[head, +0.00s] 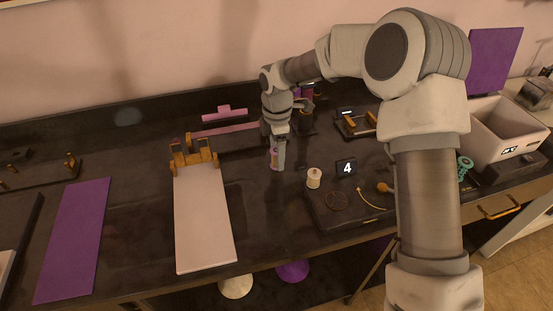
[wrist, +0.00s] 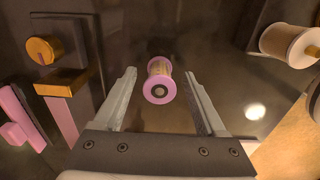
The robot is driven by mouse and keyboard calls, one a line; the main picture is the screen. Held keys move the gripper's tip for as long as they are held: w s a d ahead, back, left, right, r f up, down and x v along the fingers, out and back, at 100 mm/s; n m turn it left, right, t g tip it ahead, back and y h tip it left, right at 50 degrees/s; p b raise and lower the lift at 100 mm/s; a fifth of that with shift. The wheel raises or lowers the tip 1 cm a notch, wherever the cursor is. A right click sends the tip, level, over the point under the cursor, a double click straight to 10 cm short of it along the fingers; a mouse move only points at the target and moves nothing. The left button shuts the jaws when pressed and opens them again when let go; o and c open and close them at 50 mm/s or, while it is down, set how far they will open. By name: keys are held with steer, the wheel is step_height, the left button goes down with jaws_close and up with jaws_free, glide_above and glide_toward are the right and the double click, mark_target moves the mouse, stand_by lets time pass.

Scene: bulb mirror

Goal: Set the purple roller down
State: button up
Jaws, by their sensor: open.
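The purple roller, a small spool with pink-purple ends and a tan middle (wrist: 159,66), shows between my gripper's fingers in the wrist view. In the head view a sliver of the roller (head: 273,156) shows beside the fingers; the rest is hidden. My gripper (head: 277,163) points down at the dark bench top. In the wrist view my gripper (wrist: 164,98) is open, with a gap between each finger and the roller. The roller appears to stand on the bench, though its base is hard to see.
A white spool (head: 313,179) stands to the right, by a dark tray (head: 325,217) and a sign reading 4 (head: 346,168). A white board with an orange clamp (head: 204,225) lies left. A pink bar (head: 226,130) lies behind. A purple mat (head: 74,240) is farther left.

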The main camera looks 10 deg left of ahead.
steer(key=shift+f, duration=0.45)
jaws_close()
steer(key=shift+r, duration=0.1)
